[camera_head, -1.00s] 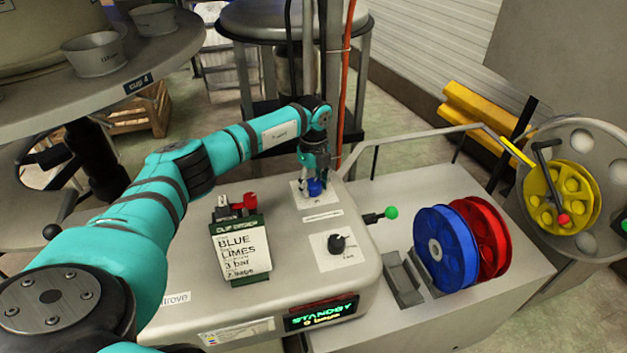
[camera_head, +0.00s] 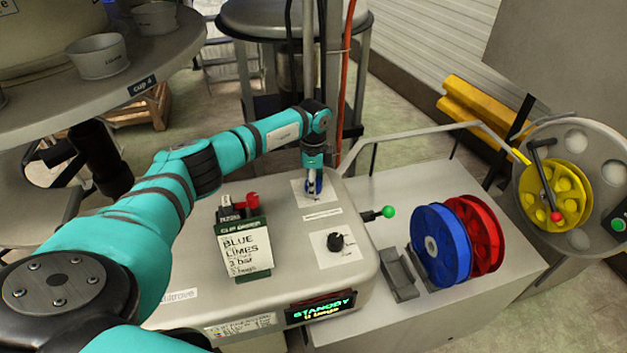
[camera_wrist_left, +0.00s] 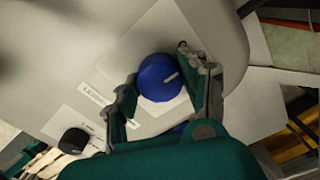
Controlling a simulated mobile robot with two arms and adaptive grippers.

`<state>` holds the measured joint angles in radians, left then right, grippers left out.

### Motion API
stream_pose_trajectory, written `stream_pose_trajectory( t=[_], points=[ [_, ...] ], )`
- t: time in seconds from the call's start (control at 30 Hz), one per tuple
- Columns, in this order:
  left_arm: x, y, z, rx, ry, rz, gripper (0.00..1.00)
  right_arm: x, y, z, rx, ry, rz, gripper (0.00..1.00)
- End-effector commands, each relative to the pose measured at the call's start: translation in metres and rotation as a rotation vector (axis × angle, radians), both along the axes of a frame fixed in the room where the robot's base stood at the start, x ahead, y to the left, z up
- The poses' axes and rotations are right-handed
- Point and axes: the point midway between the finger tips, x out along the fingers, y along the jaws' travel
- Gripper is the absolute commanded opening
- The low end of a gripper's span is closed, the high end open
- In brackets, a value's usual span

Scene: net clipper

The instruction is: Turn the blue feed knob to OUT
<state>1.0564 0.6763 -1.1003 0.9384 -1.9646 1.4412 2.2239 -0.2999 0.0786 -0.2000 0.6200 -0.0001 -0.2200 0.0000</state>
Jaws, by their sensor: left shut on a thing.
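The blue feed knob (camera_wrist_left: 158,78) sits on a white label plate on top of the grey machine; its pale pointer mark shows in the left wrist view. In the head view the knob (camera_head: 313,187) is partly hidden behind my fingers. My left gripper (camera_head: 313,184) reaches down on it from above. In the left wrist view my left gripper (camera_wrist_left: 168,82) has one finger on each side of the knob, shut on it. The lettering around the knob is too small to read. My right gripper is not in view.
A black knob (camera_head: 335,241) and a clip order card (camera_head: 243,250) stand on the machine. A green-tipped lever (camera_head: 387,212) sticks out at its right side. The display (camera_head: 320,307) reads STANDBY. Blue (camera_head: 440,245) and red (camera_head: 484,235) reels stand to the right.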

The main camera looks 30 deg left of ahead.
Motion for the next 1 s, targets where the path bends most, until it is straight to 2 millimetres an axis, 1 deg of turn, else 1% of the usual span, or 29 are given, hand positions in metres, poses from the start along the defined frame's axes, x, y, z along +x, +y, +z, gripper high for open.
stream_pose_trajectory(
  t=[0.03,0.53,0.57,0.7,0.73,0.93,1.0],
  points=[
    [0.0022,0.0009,0.0034,0.0,-0.008,0.011,0.12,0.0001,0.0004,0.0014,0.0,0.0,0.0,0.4],
    [0.0025,0.0009,0.0031,0.0,-0.008,0.03,0.12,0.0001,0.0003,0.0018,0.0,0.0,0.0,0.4],
    [0.0025,0.0009,0.0031,0.0,-0.008,0.03,0.45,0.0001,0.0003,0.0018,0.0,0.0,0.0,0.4],
    [0.0018,0.0007,0.0023,0.0,-0.006,0.029,0.64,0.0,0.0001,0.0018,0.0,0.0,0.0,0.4],
    [0.0016,0.0007,0.002,0.0,-0.006,0.029,0.68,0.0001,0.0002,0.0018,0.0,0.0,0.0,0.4],
    [0.0009,0.0003,0.001,0.0,-0.002,0.028,0.68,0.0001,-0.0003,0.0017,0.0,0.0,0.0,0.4],
    [0.0008,0.0002,0.0016,-0.001,-0.003,0.027,0.68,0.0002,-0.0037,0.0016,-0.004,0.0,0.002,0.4]
  ],
)
